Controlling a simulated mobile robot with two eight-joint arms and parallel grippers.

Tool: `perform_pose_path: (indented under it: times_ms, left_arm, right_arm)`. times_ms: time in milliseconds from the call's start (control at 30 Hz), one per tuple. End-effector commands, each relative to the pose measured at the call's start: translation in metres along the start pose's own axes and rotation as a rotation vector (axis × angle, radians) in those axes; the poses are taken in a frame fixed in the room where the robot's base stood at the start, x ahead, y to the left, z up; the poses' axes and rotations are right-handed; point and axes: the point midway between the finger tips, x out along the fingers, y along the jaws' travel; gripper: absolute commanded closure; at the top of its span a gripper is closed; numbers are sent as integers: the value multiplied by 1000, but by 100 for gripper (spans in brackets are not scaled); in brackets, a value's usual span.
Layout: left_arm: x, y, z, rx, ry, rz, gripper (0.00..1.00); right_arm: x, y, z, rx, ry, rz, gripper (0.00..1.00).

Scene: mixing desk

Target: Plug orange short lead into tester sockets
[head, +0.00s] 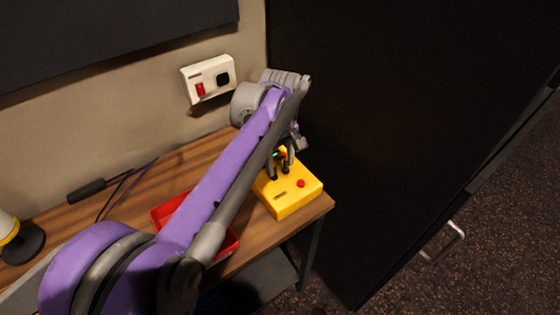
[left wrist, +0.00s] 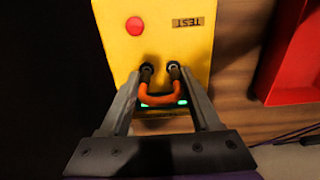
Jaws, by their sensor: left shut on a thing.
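The yellow tester (head: 295,203) stands on the right end of the wooden desk. It also shows in the left wrist view (left wrist: 185,45), with a red button and a "TEST" label. The orange short lead (left wrist: 160,99) is a U-shaped loop with two dark plugs standing at the tester's two sockets. The plug tips look to be in or right at the sockets; their depth is hidden. My left gripper (left wrist: 160,82) is shut on the lead, a finger on each side. A green glow shows on the tester behind the loop. My right gripper is not in view.
A red tray (head: 229,243) lies beside the tester, partly hidden by my left arm. A black-handled tool (head: 87,190) and a thin cable lie further left. A white wall box (head: 208,78) with a red switch is above. A large black panel (head: 400,120) stands to the right.

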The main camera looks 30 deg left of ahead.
Motion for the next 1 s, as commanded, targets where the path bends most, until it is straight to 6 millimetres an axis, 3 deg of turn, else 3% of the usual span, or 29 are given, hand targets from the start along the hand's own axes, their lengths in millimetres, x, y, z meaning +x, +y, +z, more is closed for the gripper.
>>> perform_pose_path:
  times_ms: [700, 733, 900, 1000]
  left_arm:
    - [13, 0, 0, 0, 0, 0, 100]
    - [13, 0, 0, 0, 0, 0, 33]
    - [12, 0, 0, 0, 0, 0, 2]
    - [12, 0, 0, 0, 0, 0, 1]
  right_arm:
    - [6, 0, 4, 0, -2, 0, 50]
    - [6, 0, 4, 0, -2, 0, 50]
    - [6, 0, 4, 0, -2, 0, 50]
    - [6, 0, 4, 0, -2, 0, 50]
